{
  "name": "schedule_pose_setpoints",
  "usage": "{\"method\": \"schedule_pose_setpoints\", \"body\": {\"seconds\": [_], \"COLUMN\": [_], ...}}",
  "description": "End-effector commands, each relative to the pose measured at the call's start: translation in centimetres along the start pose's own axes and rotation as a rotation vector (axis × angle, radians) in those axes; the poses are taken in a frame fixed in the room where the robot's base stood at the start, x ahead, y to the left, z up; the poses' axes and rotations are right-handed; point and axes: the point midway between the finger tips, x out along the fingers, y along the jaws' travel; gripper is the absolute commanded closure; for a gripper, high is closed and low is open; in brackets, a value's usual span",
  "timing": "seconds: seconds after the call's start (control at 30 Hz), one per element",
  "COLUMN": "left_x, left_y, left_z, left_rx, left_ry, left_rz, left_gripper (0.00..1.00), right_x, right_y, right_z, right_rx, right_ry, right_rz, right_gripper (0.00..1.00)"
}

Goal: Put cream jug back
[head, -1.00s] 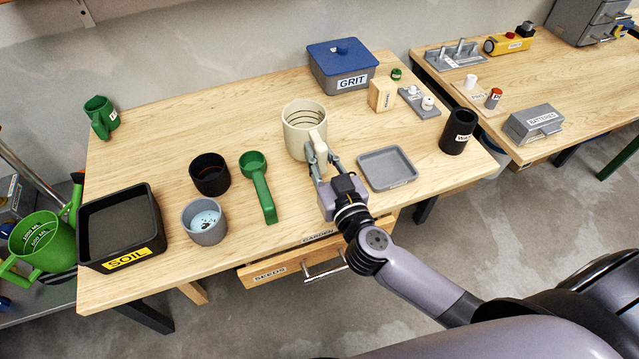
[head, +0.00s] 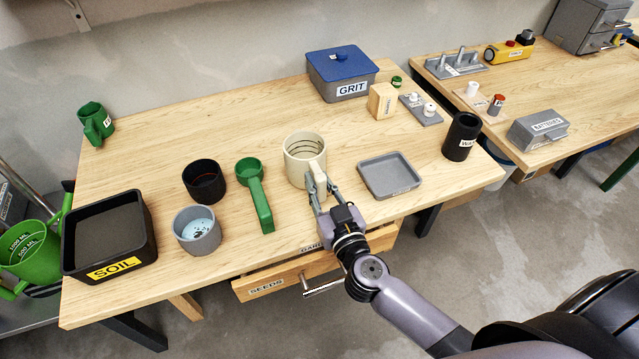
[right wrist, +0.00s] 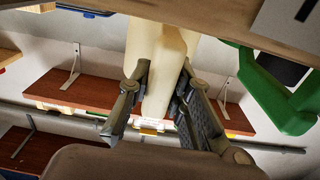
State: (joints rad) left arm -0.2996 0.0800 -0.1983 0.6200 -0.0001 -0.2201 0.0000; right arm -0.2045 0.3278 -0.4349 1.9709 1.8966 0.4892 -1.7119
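The cream jug (head: 297,160) is upright over the middle of the workbench, at or just above its top; I cannot tell whether its base touches. Dark rings show inside it. Its handle faces my right gripper (head: 320,180), whose fingers are on both sides of the handle. In the right wrist view the pale handle (right wrist: 165,65) lies between the fingertips (right wrist: 162,82), which look closed on it. The jug's base is not clear in that view. My left gripper is not in view.
A green scoop (head: 262,205) lies left of the jug and a grey tray (head: 390,174) right of it. Black (head: 204,181) and grey (head: 197,235) cups and a soil box (head: 110,235) stand further left. A blue-lidded grit box (head: 341,72) is behind. Bare wood lies behind the jug.

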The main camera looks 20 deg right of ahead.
Motion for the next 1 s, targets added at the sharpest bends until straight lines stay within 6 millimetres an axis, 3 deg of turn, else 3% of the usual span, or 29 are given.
{"method": "schedule_pose_setpoints", "body": {"seconds": [0.3,0.67,0.77,1.0], "left_x": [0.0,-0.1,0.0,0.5], "left_y": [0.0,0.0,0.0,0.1], "left_z": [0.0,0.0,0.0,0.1], "left_rx": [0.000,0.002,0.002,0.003], "left_ry": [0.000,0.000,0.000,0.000], "left_rz": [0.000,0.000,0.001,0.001], "left_gripper": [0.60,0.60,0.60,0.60], "right_x": [0.0,0.0,-1.2,-6.4], "right_y": [0.0,0.0,0.0,0.0], "right_z": [0.0,-0.4,-0.2,-0.1], "right_rx": [-0.001,0.000,-0.001,-0.002], "right_ry": [0.000,0.001,-0.003,-0.005], "right_rz": [0.000,0.000,-0.002,-0.002], "right_gripper": [0.61,0.61,0.61,0.61]}}
